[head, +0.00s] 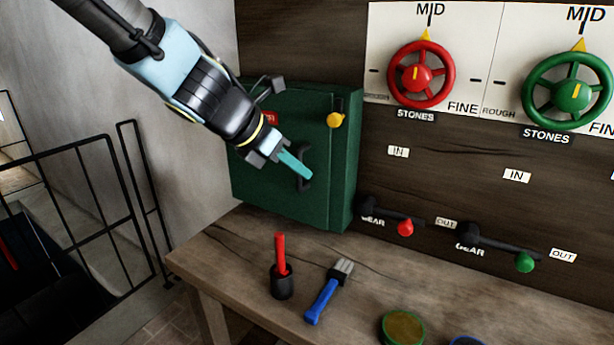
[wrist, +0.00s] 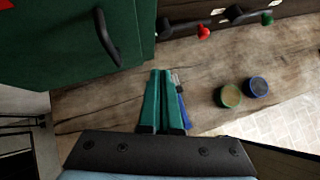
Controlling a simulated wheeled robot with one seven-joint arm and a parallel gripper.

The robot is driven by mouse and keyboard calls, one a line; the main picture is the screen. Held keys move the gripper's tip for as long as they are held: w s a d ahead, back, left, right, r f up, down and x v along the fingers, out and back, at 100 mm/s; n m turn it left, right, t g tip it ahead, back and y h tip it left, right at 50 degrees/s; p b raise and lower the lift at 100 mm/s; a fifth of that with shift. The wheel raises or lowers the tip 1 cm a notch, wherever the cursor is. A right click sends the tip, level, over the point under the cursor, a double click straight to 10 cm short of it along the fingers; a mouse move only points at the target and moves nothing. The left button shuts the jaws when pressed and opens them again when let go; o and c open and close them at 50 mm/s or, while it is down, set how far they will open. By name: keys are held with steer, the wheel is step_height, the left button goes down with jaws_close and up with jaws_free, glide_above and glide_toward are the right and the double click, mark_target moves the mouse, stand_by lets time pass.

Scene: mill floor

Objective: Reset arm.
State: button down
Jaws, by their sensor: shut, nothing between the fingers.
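My gripper (head: 296,164) is shut and empty. In the head view it hangs in front of the green cabinet (head: 270,195), with its teal fingertips close to the cabinet's black handle (head: 304,168); I cannot tell whether they touch in that view. In the wrist view my gripper (wrist: 166,98) points down over the wooden bench, and the cabinet handle (wrist: 106,38) stands apart from it, up and to the left. The cabinet door looks closed. My arm reaches in from the upper left of the head view.
Red (head: 421,74) and green (head: 568,92) handwheels and two gear levers are on the wall. A black railing (head: 80,200) is at left.

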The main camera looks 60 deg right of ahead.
steer(key=shift+a+r, duration=0.6)
steer(key=shift+a, duration=0.05)
steer(key=w+a+f+m+t+y, duration=0.2)
steer(key=w+a+f+m, duration=0.1)
steer(key=w+a, duration=0.9)
steer(key=w+a+f+m+t+y, duration=0.1)
steer(key=w+a+f+m+t, duration=0.25)
steer(key=w+a, duration=0.9)
steer(key=w+a+f+m+y, duration=0.1)
steer(key=a+m, duration=0.3)
steer(key=a, duration=1)
steer(key=w+a+f+m+y, duration=0.2)
steer(key=a+f+m+y, duration=0.1)
steer(key=a, duration=1.2)
steer(key=shift+w+m+y, duration=0.2)
steer(key=shift+m+y, duration=0.25)
steer(key=shift+y, duration=0.05)
steer(key=c, duration=1.6)
jaws_free()
steer(key=shift+f, duration=0.1)
